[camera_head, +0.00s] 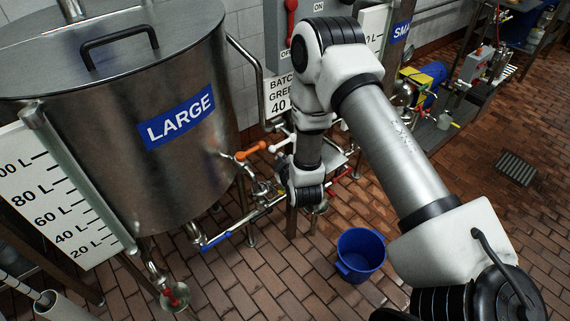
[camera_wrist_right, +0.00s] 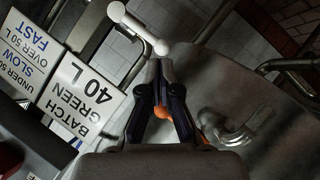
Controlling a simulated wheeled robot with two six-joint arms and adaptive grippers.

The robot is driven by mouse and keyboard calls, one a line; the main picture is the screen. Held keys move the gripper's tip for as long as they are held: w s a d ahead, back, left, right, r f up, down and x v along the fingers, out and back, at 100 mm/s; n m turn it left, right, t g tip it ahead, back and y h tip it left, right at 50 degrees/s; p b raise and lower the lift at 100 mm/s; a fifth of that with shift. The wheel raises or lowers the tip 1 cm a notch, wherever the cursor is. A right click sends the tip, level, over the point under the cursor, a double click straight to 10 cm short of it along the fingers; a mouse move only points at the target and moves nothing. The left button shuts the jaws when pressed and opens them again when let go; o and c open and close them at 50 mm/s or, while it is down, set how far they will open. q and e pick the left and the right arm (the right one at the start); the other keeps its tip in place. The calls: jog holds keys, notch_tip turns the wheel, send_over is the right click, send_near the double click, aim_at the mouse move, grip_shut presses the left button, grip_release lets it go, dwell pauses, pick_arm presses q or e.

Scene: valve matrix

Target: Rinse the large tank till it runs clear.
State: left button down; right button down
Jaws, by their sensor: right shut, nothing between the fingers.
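The large tank (camera_head: 85,130) is a steel drum with a closed lid and a blue LARGE label, at the left of the head view. Piping at its lower right carries an orange handle (camera_head: 250,151), a white handle (camera_head: 282,138) and a blue handle (camera_head: 216,241). My right gripper (camera_wrist_right: 160,66) is shut and empty in the wrist view. Its tips are at or just below the end of a white T-shaped handle (camera_wrist_right: 140,28); contact is unclear. Something orange (camera_wrist_right: 208,124) is partly hidden behind one finger. In the head view my right wrist hides the gripper. My left gripper is out of view.
A blue bucket (camera_head: 361,253) stands on the brick floor. A litre scale (camera_head: 55,195) stands beside the tank. A switch box with a red lever (camera_head: 291,18) is on the wall. A BATCH GREEN 40 L sign (camera_wrist_right: 83,88) is close by. Open floor lies front and right.

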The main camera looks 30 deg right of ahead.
jog(key=v, duration=0.3)
jog(key=shift+s, duration=0.25)
jog(key=shift+r, duration=0.1)
jog(key=s+a+f+n+g+y, duration=0.1)
jog(key=s+a+f+g+y, duration=0.2)
jog(key=s+f, duration=0.55)
jog(key=s+a+f+m+g, duration=0.2)
jog(key=s+g, duration=0.1)
jog(key=s, duration=0.4)
jog(key=s+a+f+m+g+y, duration=0.1)
jog(key=s+a+f+m+g, duration=0.1)
jog(key=s, duration=0.5)
jog(key=s+a+f+m+g, duration=0.2)
jog(key=s+a+f+g, duration=0.1)
jog(key=s, duration=0.4)
jog(key=shift+m+g, duration=0.4)
jog(key=shift+g, duration=0.3)
jog(key=shift+f, duration=0.1)
